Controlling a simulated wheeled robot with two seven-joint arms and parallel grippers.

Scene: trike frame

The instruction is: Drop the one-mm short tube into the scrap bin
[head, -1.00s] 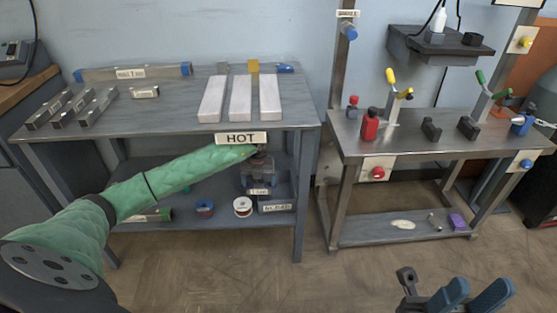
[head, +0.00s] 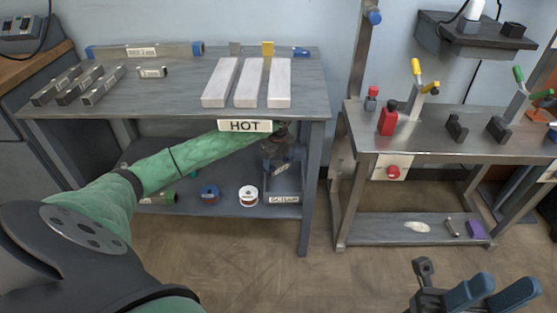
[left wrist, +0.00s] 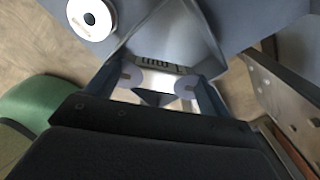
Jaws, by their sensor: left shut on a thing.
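My left gripper (head: 278,150) reaches under the tabletop, above the lower shelf. It is shut on a small piece with a white tag, which looks like the short tube; the tilted tag (head: 284,168) shows below the gripper. In the left wrist view the tag (left wrist: 163,63) lies between the fingertips (left wrist: 160,80) and seems to read "mm"; the tube itself is mostly hidden. A grey box with a label (head: 284,199), apparently the scrap bin, stands on the shelf below the gripper. Its label is too small to read surely. My right gripper (head: 511,284) is open and empty, low at the right.
The tabletop edge with a HOT sign (head: 245,126) is just above my left forearm. A white spool (head: 248,195) and a blue spool (head: 209,193) stand left of the box. Several tubes and three pale blocks (head: 248,83) lie on top. A steel fixture bench (head: 430,135) stands right.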

